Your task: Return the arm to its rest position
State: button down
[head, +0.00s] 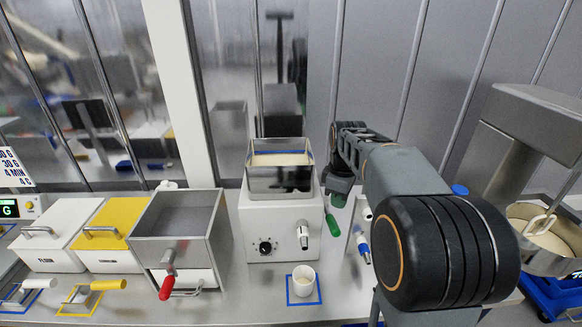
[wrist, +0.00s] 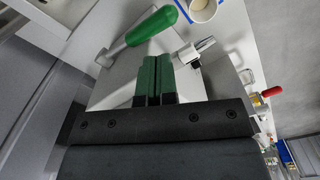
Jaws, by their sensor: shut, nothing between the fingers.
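My gripper shows in the wrist view (wrist: 153,80), with its two green fingers together and nothing between them. The green handle (head: 332,224) also shows there, right of the white machine.
A white machine with a steel hopper (head: 280,183) stands at the centre back. A cup (head: 303,280) sits in a blue square before it. A steel box with a red handle (head: 180,235) and lidded flour bins (head: 50,245) stand left. A mixer (head: 535,125) with bowl stands right.

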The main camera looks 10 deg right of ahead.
jog(key=shift+w+m, duration=0.1)
jog(key=shift+m, duration=0.4)
jog(key=f+m, duration=0.1)
jog(key=s+f+m, duration=0.1)
jog(key=m, duration=0.1)
jog(key=s+a+f+m, duration=0.1)
jog(key=m, duration=0.1)
jog(key=shift+s+f+t, duration=0.1)
jog(key=shift+s+t, duration=0.05)
jog(key=shift+t, duration=0.25)
jog(key=s+a+m+t+b, duration=0.1)
jog(key=s+a+m+t, duration=0.1)
jog(key=s+a, duration=0.2)
jog(key=s+a+f+m+t+b, duration=0.1)
jog(key=s+a, duration=0.3)
jog(key=s, duration=0.5)
jog(key=shift+a+f+m+t, duration=0.15)
jog(key=shift+a+m+t, duration=0.05)
jog(key=shift+m+t, duration=0.3)
